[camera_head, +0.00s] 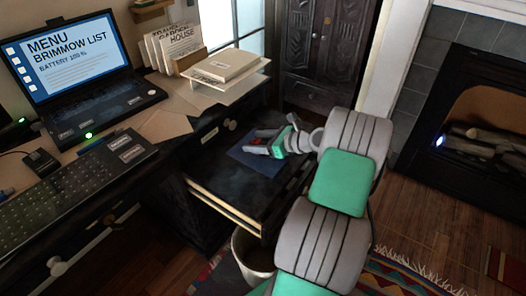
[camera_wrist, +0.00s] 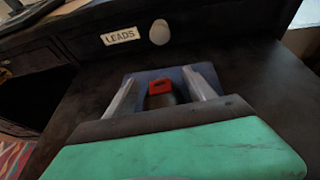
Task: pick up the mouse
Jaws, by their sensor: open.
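A small black object with a red end (camera_wrist: 161,87), which looks like the mouse, lies on a blue mat (camera_wrist: 150,76) in the wrist view. My gripper (camera_wrist: 158,76) is open, with one pale finger on each side of the object; I cannot tell whether either finger touches it. In the head view my gripper (camera_head: 264,146) reaches down over the blue mat (camera_head: 240,155) on a dark pulled-out surface (camera_head: 215,177) under the desk. There the object is mostly hidden by my gripper.
A drawer front labelled LEADS (camera_wrist: 122,36) with a round knob (camera_wrist: 159,32) stands just beyond the mat. On the desk are a laptop (camera_head: 75,70), a keyboard (camera_head: 75,190) and books (camera_head: 225,65). A bin (camera_head: 252,256) stands below. A fireplace (camera_head: 480,120) is at right.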

